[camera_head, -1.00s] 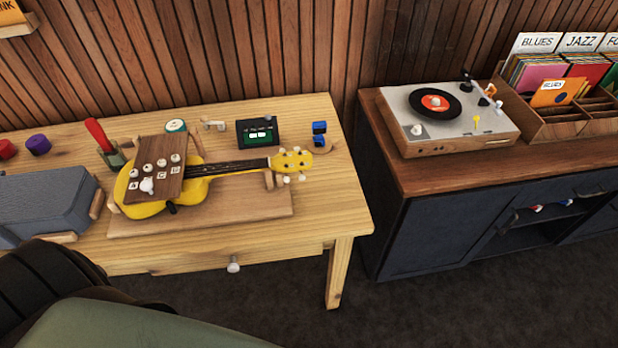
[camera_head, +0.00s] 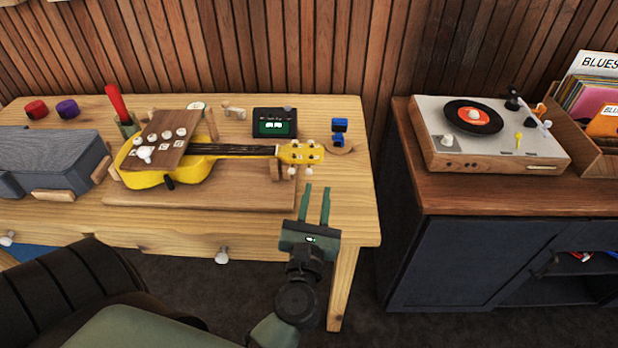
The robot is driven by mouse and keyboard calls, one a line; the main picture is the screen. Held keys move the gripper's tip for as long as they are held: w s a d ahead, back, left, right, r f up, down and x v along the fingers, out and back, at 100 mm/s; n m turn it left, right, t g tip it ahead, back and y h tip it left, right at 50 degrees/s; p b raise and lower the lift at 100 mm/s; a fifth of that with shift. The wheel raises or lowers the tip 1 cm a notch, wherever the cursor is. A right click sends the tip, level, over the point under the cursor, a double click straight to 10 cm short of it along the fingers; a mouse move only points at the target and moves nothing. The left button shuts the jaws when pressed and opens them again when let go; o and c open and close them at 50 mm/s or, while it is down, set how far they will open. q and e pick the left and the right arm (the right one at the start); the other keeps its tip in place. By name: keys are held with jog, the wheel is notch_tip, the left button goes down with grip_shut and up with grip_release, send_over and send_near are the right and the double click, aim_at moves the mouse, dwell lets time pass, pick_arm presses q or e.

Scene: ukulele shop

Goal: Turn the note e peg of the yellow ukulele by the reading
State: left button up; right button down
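The yellow ukulele (camera_head: 200,168) lies on a wooden board on the desk, its neck pointing right. Its headstock (camera_head: 300,152) has pale pegs along both edges; I cannot tell which is the e peg. A brown panel (camera_head: 165,140) with several white knobs and small letter labels covers part of its body. A dark tuner box (camera_head: 275,122) with a lit green screen stands behind the neck; its reading is too small to make out.
A blue object (camera_head: 339,131) on a small wooden stand sits right of the headstock. A grey box (camera_head: 60,158), a red-handled tool (camera_head: 117,102) and red and purple knobs are at left. A record player (camera_head: 480,130) stands on the dark cabinet at right, across a gap.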

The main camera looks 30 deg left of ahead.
aim_at(309, 174)
pick_arm(q)
jog(key=shift+s+a+f+n+g+y, duration=0.25)
jog(key=shift+a+f+n+g+y, duration=0.2)
jog(key=shift+a+f+n, duration=0.4)
jog(key=shift+a+n+g, duration=0.15)
jog(key=shift+n+g, duration=0.1)
jog(key=shift+n, duration=0.2)
jog(key=p+x, duration=0.2)
jog(key=x, duration=0.5)
jog(key=shift+w+a+f, duration=0.1)
jog(key=shift+w, duration=0.1)
grip_shut()
